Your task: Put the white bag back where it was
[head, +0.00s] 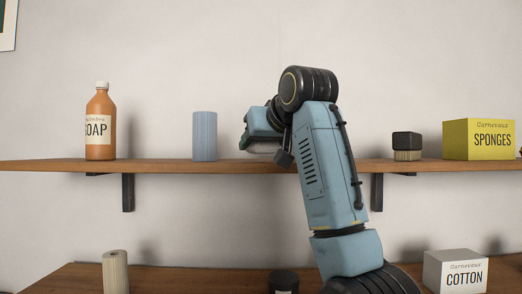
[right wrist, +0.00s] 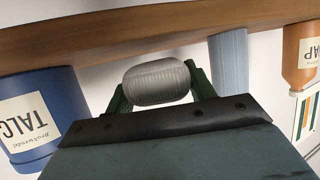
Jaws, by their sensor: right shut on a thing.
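My right gripper (head: 264,146) is at the upper shelf, partly hidden behind my own arm in the head view. In the right wrist view, its green fingers (right wrist: 157,92) are shut on a pale, rounded, finely ribbed thing, which looks like the white bag (right wrist: 155,82). In the head view only a thin pale strip of the bag (head: 264,151) shows under the gripper, close to the shelf top. I cannot tell whether it touches the shelf. My left gripper is not in view.
On the upper shelf (head: 60,166) stand an orange soap bottle (head: 100,128), a ribbed blue cylinder (head: 205,136), a dark-topped brush (head: 407,146) and a yellow sponges box (head: 480,140). A blue talc container (right wrist: 35,115) shows in the wrist view. A lower shelf holds a cotton box (head: 456,271).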

